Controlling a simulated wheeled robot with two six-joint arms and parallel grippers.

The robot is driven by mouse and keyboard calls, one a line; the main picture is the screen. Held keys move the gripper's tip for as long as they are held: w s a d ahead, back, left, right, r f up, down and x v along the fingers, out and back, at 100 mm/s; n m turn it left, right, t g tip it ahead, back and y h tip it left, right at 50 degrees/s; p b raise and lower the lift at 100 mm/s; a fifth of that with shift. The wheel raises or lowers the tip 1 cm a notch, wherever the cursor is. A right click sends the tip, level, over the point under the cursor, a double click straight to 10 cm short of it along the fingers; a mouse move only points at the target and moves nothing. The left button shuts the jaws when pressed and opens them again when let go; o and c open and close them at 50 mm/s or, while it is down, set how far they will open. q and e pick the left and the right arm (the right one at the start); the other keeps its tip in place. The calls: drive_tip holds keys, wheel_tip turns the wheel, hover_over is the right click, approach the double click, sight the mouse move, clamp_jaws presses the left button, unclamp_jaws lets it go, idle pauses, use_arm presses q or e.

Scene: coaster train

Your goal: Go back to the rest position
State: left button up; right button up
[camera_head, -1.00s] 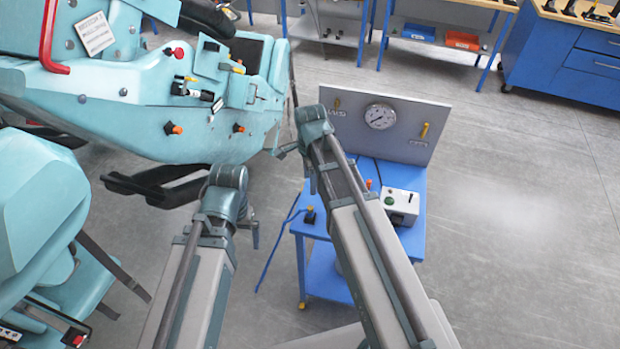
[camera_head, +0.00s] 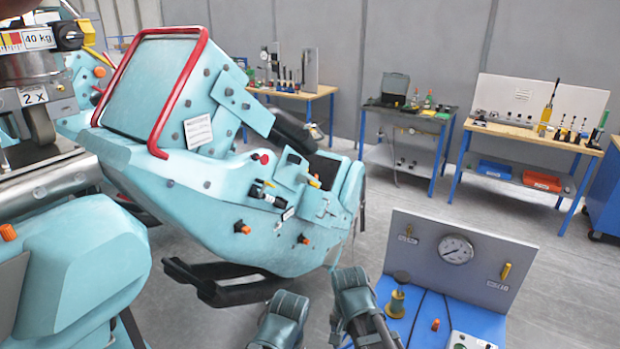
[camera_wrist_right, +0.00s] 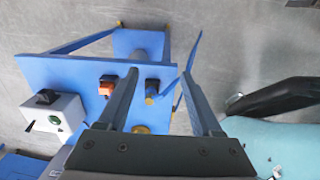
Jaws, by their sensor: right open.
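In the head view my left arm (camera_head: 284,312) and right arm (camera_head: 355,302) show at the bottom middle, side by side and apart, between the teal coaster car and the blue cart. The jaws of my left gripper are hidden from view. My right gripper (camera_wrist_right: 160,76) is open and empty in the right wrist view, its two fingers spread apart. Beyond the fingers lies the blue cart top (camera_wrist_right: 68,68), with an orange button (camera_wrist_right: 107,86) and a dark knob with a yellow top (camera_wrist_right: 152,90) near the left finger.
The teal coaster car (camera_head: 235,215) with a red bar (camera_head: 190,62) fills the left. The blue cart's grey gauge panel (camera_head: 424,252) stands at lower right. A control box (camera_wrist_right: 55,116) sits on the cart. Workbenches (camera_head: 525,134) line the back wall. The floor between is clear.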

use_arm(q)
drive_tip(key=shift+f+b, duration=1.6)
drive_tip(key=shift+f, duration=0.65)
use_arm(e)
drive_tip(key=s+a+f+n, duration=0.3)
drive_tip(key=s+n, duration=0.3)
drive_tip(key=n, duration=0.4)
drive_tip(key=shift+s+a+f+h, duration=0.3)
drive_tip(key=shift+s+a+f, duration=0.1)
drive_tip(key=shift+f, duration=0.3)
